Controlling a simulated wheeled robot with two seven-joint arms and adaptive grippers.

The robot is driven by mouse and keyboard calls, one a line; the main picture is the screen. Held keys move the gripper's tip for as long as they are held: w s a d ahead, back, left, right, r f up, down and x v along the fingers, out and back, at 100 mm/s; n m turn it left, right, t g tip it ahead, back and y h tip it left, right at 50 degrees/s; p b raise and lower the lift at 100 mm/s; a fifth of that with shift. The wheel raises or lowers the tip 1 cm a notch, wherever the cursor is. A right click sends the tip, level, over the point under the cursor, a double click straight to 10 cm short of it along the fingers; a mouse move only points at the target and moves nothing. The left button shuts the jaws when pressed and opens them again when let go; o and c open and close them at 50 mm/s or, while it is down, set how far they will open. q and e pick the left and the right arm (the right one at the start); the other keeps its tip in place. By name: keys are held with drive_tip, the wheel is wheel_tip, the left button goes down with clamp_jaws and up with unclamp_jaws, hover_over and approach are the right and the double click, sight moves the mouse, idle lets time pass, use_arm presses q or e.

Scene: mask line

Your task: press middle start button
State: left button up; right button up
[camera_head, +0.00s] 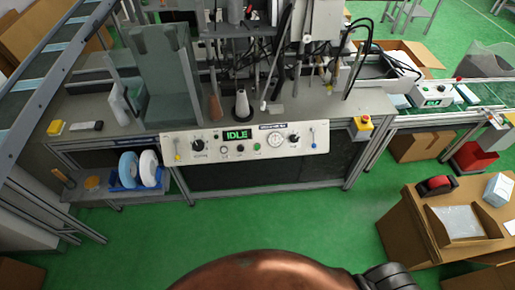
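The white control panel (310,146) runs along the front edge of the machine bench in the head view. Its display (237,134) reads IDLE in green. Below and right of the display is a small green button (257,146). Smaller round controls sit to its left and a round gauge (277,140) to its right. I cannot read the small labels, so I cannot tell which one is marked start.
A yellow box with a red button (361,126) hangs at the bench's right corner. Another white control box (431,96) stands at the right. A cardboard carton (408,231) with a red tape dispenser (436,186) stands front right. The green floor before the bench is clear.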

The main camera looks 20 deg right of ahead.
clamp_jaws()
idle(0.4)
idle(1.2)
